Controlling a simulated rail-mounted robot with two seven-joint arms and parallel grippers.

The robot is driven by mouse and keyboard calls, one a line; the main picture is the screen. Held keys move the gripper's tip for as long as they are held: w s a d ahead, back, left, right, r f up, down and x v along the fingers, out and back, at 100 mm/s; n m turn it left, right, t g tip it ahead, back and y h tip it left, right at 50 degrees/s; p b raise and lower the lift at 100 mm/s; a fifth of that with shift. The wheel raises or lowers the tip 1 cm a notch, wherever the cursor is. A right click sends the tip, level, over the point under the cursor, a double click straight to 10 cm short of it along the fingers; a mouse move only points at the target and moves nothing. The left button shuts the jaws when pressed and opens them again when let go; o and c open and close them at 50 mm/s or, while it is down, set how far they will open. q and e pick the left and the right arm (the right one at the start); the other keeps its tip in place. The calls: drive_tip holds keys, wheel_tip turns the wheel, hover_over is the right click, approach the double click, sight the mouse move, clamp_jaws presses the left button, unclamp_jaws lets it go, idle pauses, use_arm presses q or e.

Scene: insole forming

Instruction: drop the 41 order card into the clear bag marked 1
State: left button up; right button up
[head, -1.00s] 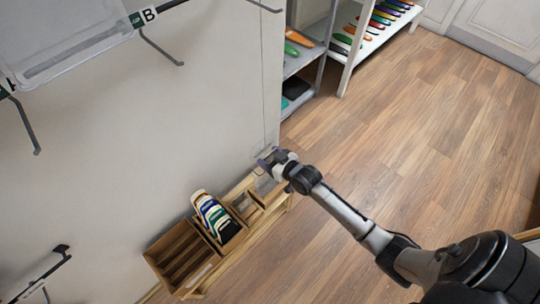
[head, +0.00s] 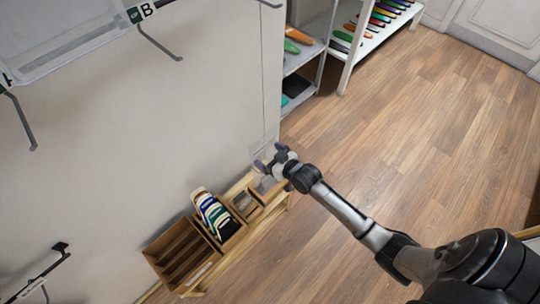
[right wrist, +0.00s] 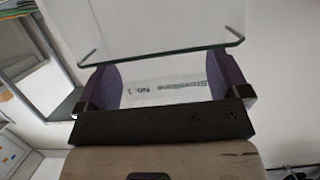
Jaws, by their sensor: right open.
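My right gripper (head: 268,158) is by the wall, above the right end of the low wooden rack. In the right wrist view its two purple fingers (right wrist: 167,85) stand wide apart. I cannot make out the 41 order card in either view. My left gripper is not in view.
The wooden rack (head: 205,276) holds several coloured flat pieces (head: 215,214) and empty slots. A clear holder marked B (head: 60,40) and metal hooks (head: 160,45) are on the wall. Shelves with coloured insoles (head: 375,20) stand at the back. The floor at right is clear.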

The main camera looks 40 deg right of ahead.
drive_tip(key=shift+s+r, duration=0.15)
drive_tip(key=shift+s, duration=0.1)
drive_tip(key=p+v, duration=0.5)
drive_tip(key=v, duration=0.8)
drive_tip(key=shift+p, duration=0.35)
drive_tip(key=shift+s, duration=0.1)
